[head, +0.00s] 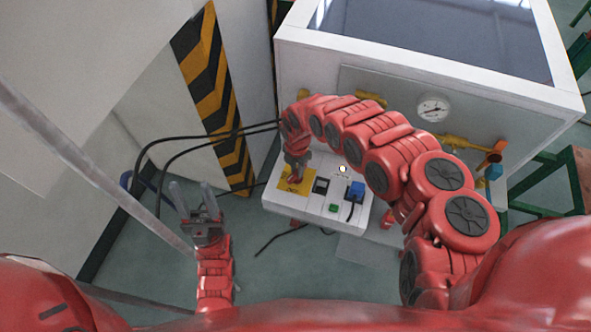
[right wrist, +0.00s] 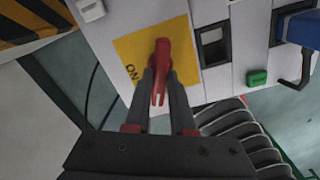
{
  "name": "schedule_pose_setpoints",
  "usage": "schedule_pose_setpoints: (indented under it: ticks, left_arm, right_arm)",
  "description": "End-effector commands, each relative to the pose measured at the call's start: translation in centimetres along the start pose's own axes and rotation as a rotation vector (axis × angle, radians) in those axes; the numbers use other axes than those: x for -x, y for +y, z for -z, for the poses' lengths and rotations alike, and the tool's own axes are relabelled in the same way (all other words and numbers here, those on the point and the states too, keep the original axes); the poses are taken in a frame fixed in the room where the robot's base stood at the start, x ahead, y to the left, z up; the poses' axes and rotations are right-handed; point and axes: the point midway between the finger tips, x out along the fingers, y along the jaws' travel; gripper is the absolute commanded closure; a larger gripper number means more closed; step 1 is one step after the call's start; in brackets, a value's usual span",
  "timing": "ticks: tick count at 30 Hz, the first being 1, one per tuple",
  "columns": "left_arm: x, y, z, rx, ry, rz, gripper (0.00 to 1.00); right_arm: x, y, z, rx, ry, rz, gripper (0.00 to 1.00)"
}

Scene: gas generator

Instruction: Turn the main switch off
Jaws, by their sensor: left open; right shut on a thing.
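The main switch is a red handle (right wrist: 161,62) on a yellow plate (right wrist: 132,52) with ON lettering at its left side in the right wrist view. The plate also shows in the head view (head: 284,186), on the white control box. My right gripper (right wrist: 161,82) is shut on the red handle, one finger on each side. In the head view my right gripper (head: 294,176) reaches down over the plate and hides most of the handle. My left gripper (head: 192,188) is open and empty, to the left of the box and apart from it.
The control box (head: 312,206) also carries a dark square socket (head: 321,185), a green button (head: 333,208) and a blue plug (head: 355,191). Black cables run left of it. A white machine cabinet with a gauge (head: 433,108) and brass pipes stands behind. Floor around my left gripper is mostly clear.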

Motion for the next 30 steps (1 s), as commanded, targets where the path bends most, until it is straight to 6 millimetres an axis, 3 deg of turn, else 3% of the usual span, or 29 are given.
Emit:
schedule_pose_setpoints:
  ticks: [15,30]
  left_arm:
    - [1.6,0.1,-0.3,0.0,0.0,0.0,0.5]
    - [1.9,0.1,-0.3,0.0,0.0,0.0,0.5]
  right_arm:
    - [-0.2,0.0,0.1,0.354,0.002,0.0,1.0]
    - [-0.1,0.0,0.2,0.432,0.002,0.001,1.0]
